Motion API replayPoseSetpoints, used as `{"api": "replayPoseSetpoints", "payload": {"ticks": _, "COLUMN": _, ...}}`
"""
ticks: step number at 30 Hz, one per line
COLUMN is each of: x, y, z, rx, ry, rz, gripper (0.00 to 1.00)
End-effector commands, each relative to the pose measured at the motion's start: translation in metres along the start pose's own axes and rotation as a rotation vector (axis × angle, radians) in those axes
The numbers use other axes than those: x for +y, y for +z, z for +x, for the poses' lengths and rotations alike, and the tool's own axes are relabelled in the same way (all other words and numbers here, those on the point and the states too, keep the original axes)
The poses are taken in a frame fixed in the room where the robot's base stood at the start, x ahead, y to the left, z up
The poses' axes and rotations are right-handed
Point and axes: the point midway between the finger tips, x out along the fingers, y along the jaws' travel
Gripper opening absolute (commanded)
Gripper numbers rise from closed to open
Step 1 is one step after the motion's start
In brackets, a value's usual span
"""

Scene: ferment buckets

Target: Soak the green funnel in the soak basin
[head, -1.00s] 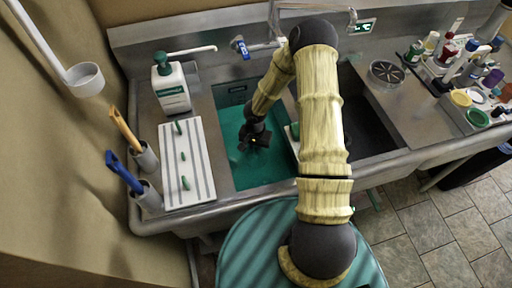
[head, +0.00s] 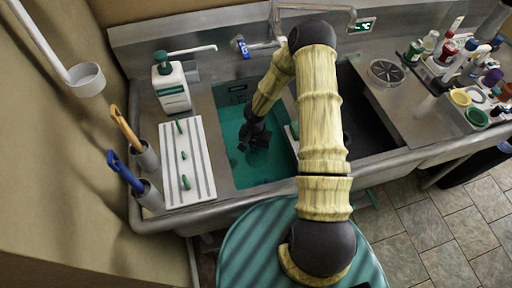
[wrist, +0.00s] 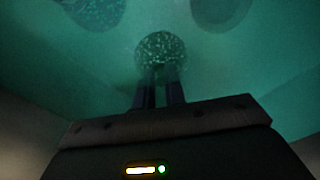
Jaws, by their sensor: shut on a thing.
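The soak basin (head: 236,179) is the left sink bay, filled with teal liquid. My gripper (head: 256,143) is down inside it, dark and small in the head view. In the wrist view my gripper (wrist: 159,80) has its two fingers close together on a round, speckled, greenish thing, which I take for the green funnel (wrist: 160,47). The teal liquid tints everything there, so its own colour and full shape are unclear. In the head view the held thing is hidden by the gripper.
Two more round shapes (wrist: 95,8) (wrist: 222,10) show in the wrist view. A striped mat (head: 200,165) with small green pieces and a soap bottle (head: 171,88) stand left of the basin. An empty dark bay lies to the right, beyond it a crowded tray (head: 452,110).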

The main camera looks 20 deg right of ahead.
Motion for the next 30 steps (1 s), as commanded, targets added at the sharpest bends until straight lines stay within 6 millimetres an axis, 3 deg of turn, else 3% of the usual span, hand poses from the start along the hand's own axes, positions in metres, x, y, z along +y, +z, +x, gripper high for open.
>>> {"api": "replayPoseSetpoints", "payload": {"ticks": 8, "x": -0.0001, "y": -0.0002, "z": 0.0034, "rx": 0.000, "ry": 0.000, "rz": -0.001, "gripper": 0.00}}
{"api": "replayPoseSetpoints", "payload": {"ticks": 9, "x": -0.0001, "y": -0.0003, "z": 0.0031, "rx": 0.001, "ry": 0.000, "rz": -0.001, "gripper": 0.20}}
{"api": "replayPoseSetpoints", "payload": {"ticks": 12, "x": 0.0000, "y": -0.0003, "z": 0.0031, "rx": 0.000, "ry": 0.000, "rz": -0.001, "gripper": 0.37}}
{"api": "replayPoseSetpoints", "payload": {"ticks": 18, "x": 0.0001, "y": -0.0003, "z": 0.0030, "rx": 0.000, "ry": 0.000, "rz": 0.000, "gripper": 0.37}}
{"api": "replayPoseSetpoints", "payload": {"ticks": 26, "x": 0.0002, "y": -0.0004, "z": 0.0030, "rx": 0.000, "ry": 0.000, "rz": 0.000, "gripper": 0.88}}
{"api": "replayPoseSetpoints", "payload": {"ticks": 30, "x": 0.0002, "y": -0.0004, "z": 0.0030, "rx": 0.000, "ry": 0.000, "rz": 0.000, "gripper": 0.92}}
